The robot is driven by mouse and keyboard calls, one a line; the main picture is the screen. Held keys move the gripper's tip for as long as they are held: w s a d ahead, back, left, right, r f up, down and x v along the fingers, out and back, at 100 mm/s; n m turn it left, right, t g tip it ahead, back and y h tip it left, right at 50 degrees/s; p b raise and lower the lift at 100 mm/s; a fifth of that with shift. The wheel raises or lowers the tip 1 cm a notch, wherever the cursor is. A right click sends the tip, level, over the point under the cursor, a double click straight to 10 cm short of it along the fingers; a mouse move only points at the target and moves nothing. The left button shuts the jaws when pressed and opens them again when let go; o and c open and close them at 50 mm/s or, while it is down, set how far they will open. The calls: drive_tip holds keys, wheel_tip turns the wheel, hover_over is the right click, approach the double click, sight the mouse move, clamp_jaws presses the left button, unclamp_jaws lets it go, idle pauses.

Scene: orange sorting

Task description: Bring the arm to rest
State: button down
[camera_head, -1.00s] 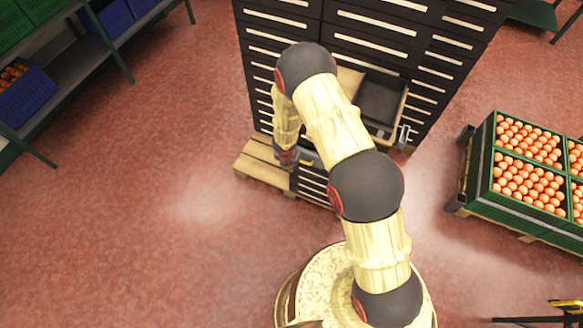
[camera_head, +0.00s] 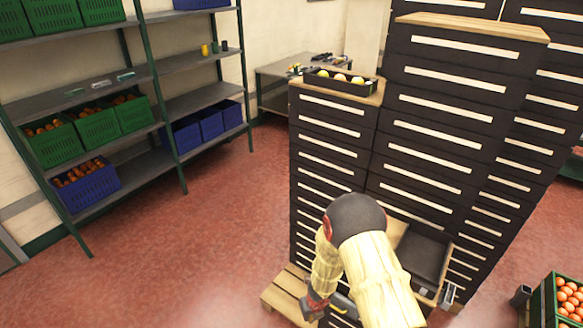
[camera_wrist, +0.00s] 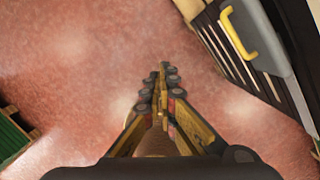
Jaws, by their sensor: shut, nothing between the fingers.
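My gripper (camera_wrist: 161,82) is shut and empty in the wrist view, its two fingers meeting over the bare red floor. In the head view my arm is bent at the bottom centre, in front of the dark drawer cabinet (camera_head: 333,150). Its end hangs down low beside the cabinet's front, and the fingertips cannot be made out there. In the wrist view the cabinet side (camera_wrist: 222,50) and a yellow handle (camera_wrist: 238,33) on a grey part lie to the right of the fingers, apart from them.
A wooden pallet (camera_head: 283,289) is under the cabinet. A dark tray (camera_head: 318,82) with yellowish fruit stands on top. Shelves (camera_head: 190,104) with green and blue crates line the left wall. Floor at left is clear.

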drive_tip(key=s+a+r+n+g+y+b, duration=0.15)
drive_tip(key=s+r+n, duration=0.35)
drive_tip(key=r+n, duration=0.6)
drive_tip(key=s+a+r+n+g+y+b, duration=0.1)
drive_tip(key=s+a+r+n+y+b, duration=0.3)
drive_tip(key=r+n, duration=0.7)
drive_tip(key=s+d+r+n+t+h+b, duration=0.6)
drive_tip(key=s+d+r+n, duration=0.4)
drive_tip(key=s+d+r, duration=0.6)
drive_tip(key=shift+s+d+r+h+b, duration=0.15)
drive_tip(key=shift+d+r+h+b, duration=0.35)
drive_tip(key=shift+d+r, duration=0.7)
